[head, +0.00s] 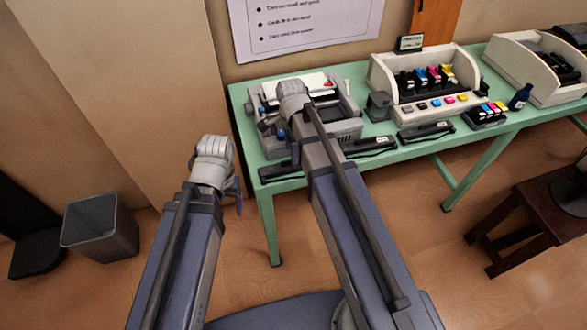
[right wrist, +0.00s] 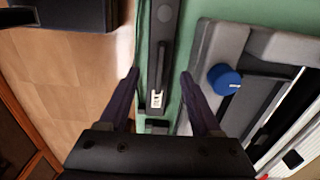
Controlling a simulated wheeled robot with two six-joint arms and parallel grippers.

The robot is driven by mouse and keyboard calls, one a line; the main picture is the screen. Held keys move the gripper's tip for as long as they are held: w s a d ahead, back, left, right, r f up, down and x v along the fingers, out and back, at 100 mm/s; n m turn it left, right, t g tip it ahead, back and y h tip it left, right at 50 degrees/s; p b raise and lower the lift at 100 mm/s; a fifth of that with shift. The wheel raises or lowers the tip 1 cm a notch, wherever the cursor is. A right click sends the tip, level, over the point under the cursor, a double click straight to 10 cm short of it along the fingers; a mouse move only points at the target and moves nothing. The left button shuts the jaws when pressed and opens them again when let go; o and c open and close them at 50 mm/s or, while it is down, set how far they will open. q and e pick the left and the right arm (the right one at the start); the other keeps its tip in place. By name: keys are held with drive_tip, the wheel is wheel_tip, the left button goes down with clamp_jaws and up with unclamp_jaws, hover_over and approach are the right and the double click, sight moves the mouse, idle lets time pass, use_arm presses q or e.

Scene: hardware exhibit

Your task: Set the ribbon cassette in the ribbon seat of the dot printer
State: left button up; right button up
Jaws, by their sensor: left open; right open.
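The dot printer (head: 345,125) is a grey machine at the left end of the green table, partly hidden by my right arm. Its blue knob (right wrist: 224,79) shows in the right wrist view. Long dark ribbon cassettes lie along the table's front edge, one at the left (head: 278,172) and others at the middle (head: 370,147) and right (head: 426,130). My right gripper (right wrist: 160,95) is open, its fingers on either side of a dark cassette (right wrist: 158,60) with a small white label, not closed on it. My left gripper (head: 236,195) is open and empty, left of the table. The ribbon seat is mostly hidden.
The green table (head: 268,188) also holds a white ink-cartridge printer (head: 385,75), a small dark block (head: 378,105), a cartridge tray (head: 487,115), a blue bottle (head: 520,97) and another white machine (head: 515,60). A grey bin (head: 100,226) and a dark stool (head: 530,205) stand on the floor.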

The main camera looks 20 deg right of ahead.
drive_tip(key=shift+d+f+b, duration=0.15)
drive_tip(key=shift+f+b, duration=1.2)
drive_tip(key=shift+d+f+b, duration=0.15)
drive_tip(key=shift+f+b, duration=1.15)
drive_tip(key=shift+r, duration=0.1)
drive_tip(key=shift+c, duration=0.3)
clamp_jaws()
